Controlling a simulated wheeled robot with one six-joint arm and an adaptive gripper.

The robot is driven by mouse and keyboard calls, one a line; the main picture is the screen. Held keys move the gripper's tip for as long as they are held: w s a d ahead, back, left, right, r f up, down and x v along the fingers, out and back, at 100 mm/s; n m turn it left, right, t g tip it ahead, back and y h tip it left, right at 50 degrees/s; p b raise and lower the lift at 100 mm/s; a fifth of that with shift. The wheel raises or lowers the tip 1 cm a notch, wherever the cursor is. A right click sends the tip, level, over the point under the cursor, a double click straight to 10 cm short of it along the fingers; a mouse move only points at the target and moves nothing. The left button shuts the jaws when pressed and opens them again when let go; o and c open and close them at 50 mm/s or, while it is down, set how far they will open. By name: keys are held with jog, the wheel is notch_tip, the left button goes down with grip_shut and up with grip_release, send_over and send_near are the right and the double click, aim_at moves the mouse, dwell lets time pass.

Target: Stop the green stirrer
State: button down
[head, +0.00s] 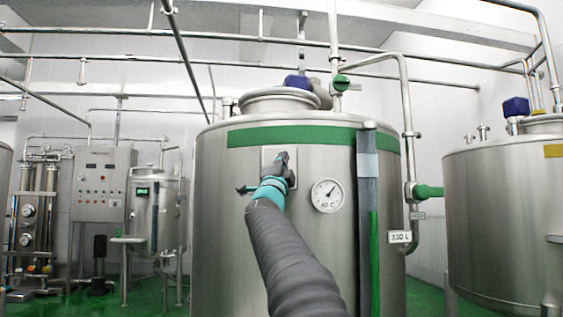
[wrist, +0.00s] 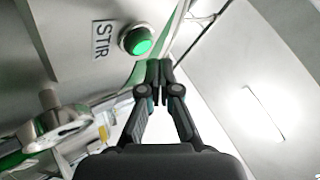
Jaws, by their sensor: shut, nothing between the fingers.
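The green-banded steel tank (head: 222,235) stands in the middle of the head view, with a blue stirrer motor (head: 296,81) on top. A small grey panel (head: 266,158) on its front is partly hidden behind my gripper (head: 282,160). In the wrist view a round green button (wrist: 136,40) looks lit, beside a "STIR" label (wrist: 103,40). My gripper (wrist: 159,68) is shut and empty, its tips beside the button in the picture. I cannot tell how far the tips are from the panel's surface.
A dial gauge (head: 328,195) and a sight tube (head: 368,220) with green liquid are right of my arm. A pipe with a green valve (head: 428,191) runs beyond them. A yellow-marked tank (head: 500,210) stands right; a control cabinet (head: 103,185) stands left.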

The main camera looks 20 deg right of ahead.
jog(key=shift+w, duration=0.15)
jog(key=shift+w+d+p, duration=0.15)
jog(key=shift+w+p, duration=0.15)
jog(key=shift+p, duration=0.05)
jog(key=shift+w+d, duration=0.1)
jog(key=shift+w, duration=0.35)
dwell(1.1)
jog(key=shift+s+a+b, duration=0.25)
jog(key=shift+s+b, duration=0.2)
jog(key=shift+s, duration=0.4)
jog(key=s+a+b, duration=0.1)
jog(key=s+b, duration=0.2)
jog(key=s, duration=0.2)
jog(key=shift+s+a, duration=0.35)
jog(key=shift+s, duration=0.05)
